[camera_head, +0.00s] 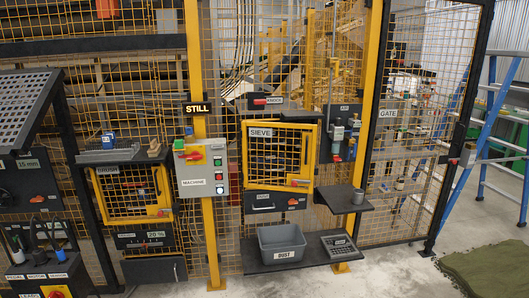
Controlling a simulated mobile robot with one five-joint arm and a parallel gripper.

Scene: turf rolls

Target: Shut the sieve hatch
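The sieve hatch (279,157) is a yellow-framed mesh door with a white SIEVE label, near the middle of the head view. It has a dark upright handle on its right side and a red-orange latch (298,183) at its lower right. Its yellow edges look slightly askew from the dark surround, but I cannot tell how far it stands out from its opening. My gripper is not in view.
A grey DUST bin (282,242) stands on a low dark shelf below the hatch. A grey control box (203,168) is at left. Green turf (490,270) lies on the floor at lower right.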

